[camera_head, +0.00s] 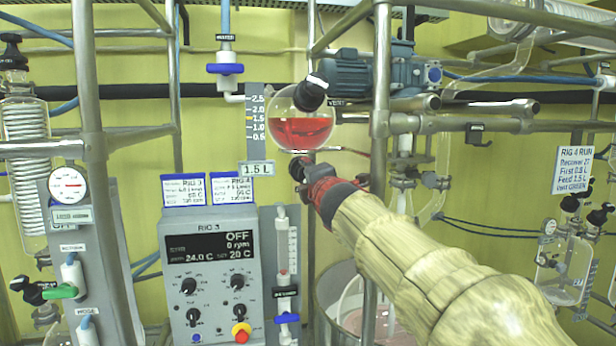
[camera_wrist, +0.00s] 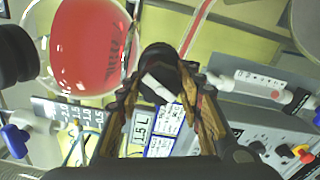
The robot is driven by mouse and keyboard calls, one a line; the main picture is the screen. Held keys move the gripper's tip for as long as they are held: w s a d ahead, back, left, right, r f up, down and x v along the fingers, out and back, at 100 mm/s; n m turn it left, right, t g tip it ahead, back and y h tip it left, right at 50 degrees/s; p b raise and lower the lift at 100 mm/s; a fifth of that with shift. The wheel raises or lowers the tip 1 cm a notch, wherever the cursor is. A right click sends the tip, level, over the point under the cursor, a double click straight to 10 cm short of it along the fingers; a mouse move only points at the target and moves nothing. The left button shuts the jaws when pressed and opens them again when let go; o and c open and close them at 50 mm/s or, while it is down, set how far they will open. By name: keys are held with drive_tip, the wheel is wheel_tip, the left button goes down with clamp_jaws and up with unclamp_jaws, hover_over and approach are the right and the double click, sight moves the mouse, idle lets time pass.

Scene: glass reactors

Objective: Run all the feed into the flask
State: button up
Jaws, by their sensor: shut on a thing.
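The round glass feed bulb (camera_head: 300,131) holds red liquid, its surface near the 1.0–1.5 marks of the scale (camera_head: 258,118) beside it. It also shows in the wrist view (camera_wrist: 88,45). My gripper (camera_head: 303,170) is just below the bulb, shut on a black tap knob (camera_wrist: 160,62) with a white bar on its face. In the wrist view the fingers are on both sides of the knob. The tap's body is mostly hidden. At the lower right, behind my arm, a steel pot (camera_head: 327,292) surrounds a glass flask with pinkish contents, mostly hidden.
A black vent cap (camera_head: 311,92) sits on the bulb. A steel post (camera_head: 381,80) stands close to the right. The rig 3 control box (camera_head: 210,275) reads OFF, below left. A tag (camera_head: 257,168) reads 1.5 L. A blue-handled water valve (camera_head: 225,69) is above left.

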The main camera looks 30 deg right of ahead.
drive_tip(key=n, duration=0.4)
drive_tip(key=shift+f+n, duration=0.15)
drive_tip(key=shift+n, duration=0.15)
drive_tip(key=n, duration=0.4)
drive_tip(key=shift+n, duration=0.3)
drive_tip(key=n, duration=0.4)
drive_tip(key=shift+n, duration=2.3)
drive_tip(key=o, duration=1.2)
